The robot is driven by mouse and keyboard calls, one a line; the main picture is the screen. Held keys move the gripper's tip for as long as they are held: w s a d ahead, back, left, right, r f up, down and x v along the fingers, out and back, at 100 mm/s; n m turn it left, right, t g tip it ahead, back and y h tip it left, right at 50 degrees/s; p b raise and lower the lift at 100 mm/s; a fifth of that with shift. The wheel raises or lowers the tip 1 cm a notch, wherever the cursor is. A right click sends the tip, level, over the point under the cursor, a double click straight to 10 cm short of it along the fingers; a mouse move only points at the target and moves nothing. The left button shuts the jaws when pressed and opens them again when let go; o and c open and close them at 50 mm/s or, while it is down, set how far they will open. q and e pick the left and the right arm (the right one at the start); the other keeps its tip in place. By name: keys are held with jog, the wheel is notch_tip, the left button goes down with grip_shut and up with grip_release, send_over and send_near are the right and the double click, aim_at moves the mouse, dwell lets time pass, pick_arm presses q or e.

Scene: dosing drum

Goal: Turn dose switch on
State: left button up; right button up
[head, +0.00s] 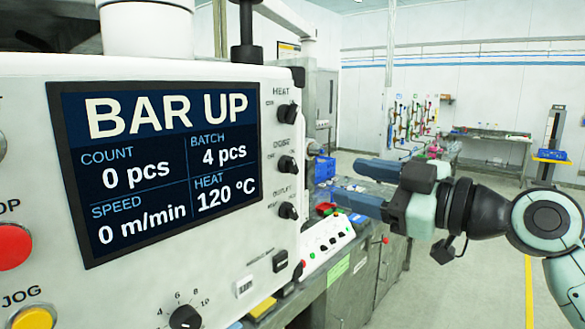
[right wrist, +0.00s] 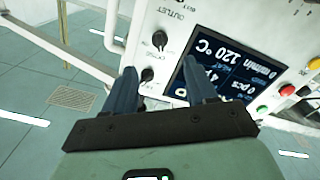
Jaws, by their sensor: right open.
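The dose switch (head: 287,164) is a black rotary knob, the middle one of three in a column right of the screen on the white panel. Its setting is too small to read surely. In the right wrist view the dose switch (right wrist: 160,38) appears upside down, beyond the fingertips. My right gripper (head: 347,182) is open and empty, to the right of the switch and apart from it, its fingers pointing left toward the panel. In the wrist view its fingers (right wrist: 160,68) are spread, with the heat knob (right wrist: 147,74) showing between them. My left gripper is not in view.
The heat knob (head: 288,113) is above the dose switch and the outlet knob (head: 288,211) below. The screen (head: 160,165) reads BAR UP. A bench with a button box (head: 328,240) lies below the gripper. Open floor is to the right.

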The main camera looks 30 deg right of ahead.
aim_at(297, 169)
jog(key=p+x, duration=0.2)
jog(key=x, duration=0.8)
jog(key=shift+w+r, duration=0.1)
jog(key=shift+w, duration=0.05)
jog(key=shift+w+a, duration=0.15)
jog(key=shift+w, duration=0.5)
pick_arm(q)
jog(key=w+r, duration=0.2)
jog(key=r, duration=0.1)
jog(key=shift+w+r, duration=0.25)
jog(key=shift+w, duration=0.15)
pick_arm(e)
jog(key=shift+s, duration=0.1)
jog(key=shift+c, duration=1)
jog(key=c, duration=0.8)
